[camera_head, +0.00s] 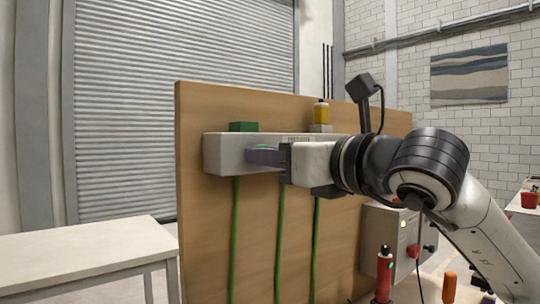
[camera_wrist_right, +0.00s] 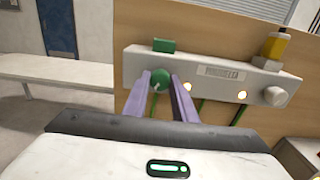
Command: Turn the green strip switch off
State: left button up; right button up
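The green strip switch (camera_wrist_right: 160,78), a round green knob, is at the left end of a pale grey strip (camera_head: 222,155) on an upright wooden panel. In the head view my right gripper (camera_head: 263,155) reaches it from the right and hides most of it. In the wrist view its two purple fingers lie on either side of the knob and look close against its sides. A pale mark shows on the knob, but its angle is hard to read. A green block (camera_head: 243,127) sits on the strip above it. My left gripper is not in view.
A yellow bottle-like thing (camera_head: 321,112) stands above the strip. A pale round knob (camera_wrist_right: 275,96) and lit yellow spots are further right on it. Green cables (camera_head: 235,240) hang below. A grey box (camera_head: 385,235) is lower right. A white table (camera_head: 85,250) stands left.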

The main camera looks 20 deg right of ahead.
pick_arm(q)
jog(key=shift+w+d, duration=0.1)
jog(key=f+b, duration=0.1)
jog(key=b, duration=0.1)
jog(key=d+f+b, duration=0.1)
jog(key=b, duration=0.1)
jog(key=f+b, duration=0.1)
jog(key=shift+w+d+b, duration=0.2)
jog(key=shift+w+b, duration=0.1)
jog(key=shift+b, duration=0.1)
pick_arm(e)
jog(key=n, duration=1.1)
jog(key=shift+n, duration=0.4)
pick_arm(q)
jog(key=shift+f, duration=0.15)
pick_arm(e)
jog(key=o, duration=1)
jog(key=shift+o, duration=0.2)
